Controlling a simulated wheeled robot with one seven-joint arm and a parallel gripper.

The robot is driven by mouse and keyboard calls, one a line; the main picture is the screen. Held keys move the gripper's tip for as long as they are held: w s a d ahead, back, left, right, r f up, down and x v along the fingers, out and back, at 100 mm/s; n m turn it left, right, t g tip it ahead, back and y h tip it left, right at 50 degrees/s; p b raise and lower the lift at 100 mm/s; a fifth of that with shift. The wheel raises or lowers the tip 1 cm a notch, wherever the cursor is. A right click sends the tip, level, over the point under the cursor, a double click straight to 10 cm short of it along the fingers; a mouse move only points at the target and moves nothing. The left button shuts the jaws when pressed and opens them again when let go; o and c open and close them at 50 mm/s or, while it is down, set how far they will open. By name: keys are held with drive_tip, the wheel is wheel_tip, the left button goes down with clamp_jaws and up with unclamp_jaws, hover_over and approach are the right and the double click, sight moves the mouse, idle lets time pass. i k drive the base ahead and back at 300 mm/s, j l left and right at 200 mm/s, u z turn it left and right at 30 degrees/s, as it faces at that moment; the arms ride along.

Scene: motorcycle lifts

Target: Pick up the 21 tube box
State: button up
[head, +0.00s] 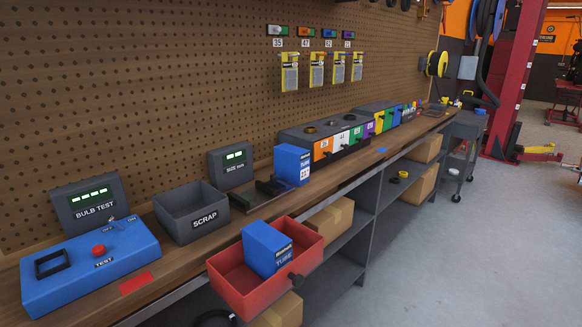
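A blue tube box (292,165) stands upright on the bench beside a dark sliding gauge. It has a white number label low on its front, too small to read surely; it may be 21. A second blue box (267,247) marked TUBE sits tilted inside a red bin (224,289) at the bench's front edge. No number can be read on this one. My gripper is not in view.
A grey SCRAP bin (187,226), a size readout (230,167), and a blue bulb tester (90,265) crowd the near bench. Coloured numbered drawers (322,149) line the back. Cartons (328,218) sit on the shelf below. Open floor (470,260) lies right.

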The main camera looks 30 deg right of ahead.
sight(292, 162)
drive_tip(key=i+l+z, duration=0.35)
drive_tip(key=i+l, duration=0.15)
drive_tip(key=i, duration=0.35)
drive_tip(key=i+l+z, duration=0.2)
drive_tip(key=i, duration=0.25)
